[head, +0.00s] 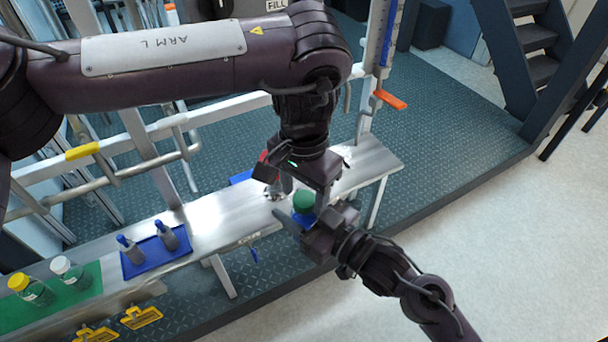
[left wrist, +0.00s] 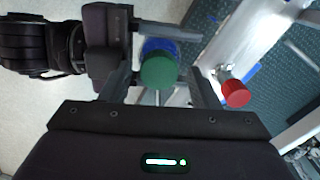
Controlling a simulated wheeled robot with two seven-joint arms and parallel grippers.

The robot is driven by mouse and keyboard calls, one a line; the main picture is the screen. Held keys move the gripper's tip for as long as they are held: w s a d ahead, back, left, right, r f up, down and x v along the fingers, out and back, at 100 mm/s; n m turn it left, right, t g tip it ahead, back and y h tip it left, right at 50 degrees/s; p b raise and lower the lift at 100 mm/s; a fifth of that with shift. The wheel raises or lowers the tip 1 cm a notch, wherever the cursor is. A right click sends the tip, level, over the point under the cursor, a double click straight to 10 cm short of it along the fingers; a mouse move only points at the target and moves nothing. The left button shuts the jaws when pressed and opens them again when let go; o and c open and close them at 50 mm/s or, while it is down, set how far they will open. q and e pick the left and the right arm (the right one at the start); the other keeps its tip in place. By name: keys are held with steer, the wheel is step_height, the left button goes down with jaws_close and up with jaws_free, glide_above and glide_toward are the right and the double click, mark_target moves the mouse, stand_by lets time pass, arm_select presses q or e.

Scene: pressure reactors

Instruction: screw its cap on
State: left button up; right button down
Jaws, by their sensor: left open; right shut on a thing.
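A green cap (head: 304,200) shows between my grippers in the head view, directly over a blue part (head: 301,219) of a vessel. In the left wrist view the green cap (left wrist: 158,73) lies over the blue part (left wrist: 160,46); I cannot tell whether it is seated or threaded. My right gripper (head: 300,222) is shut on the vessel, whose body is mostly hidden. My left gripper (head: 306,188) points down from above and is open. In the left wrist view its fingers (left wrist: 160,90) stand on either side of the cap, with a gap visible on the right.
A steel bench (head: 215,215) runs behind. It carries a green mat (head: 85,298) with a yellow-capped bottle (head: 30,289) and a white-capped bottle (head: 70,272), and a blue mat (head: 135,264) with two blue-topped grey bottles. A red knob (left wrist: 235,93) is close to my left fingers.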

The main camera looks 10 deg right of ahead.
arm_select(q)
steer(key=shift+f, duration=0.3)
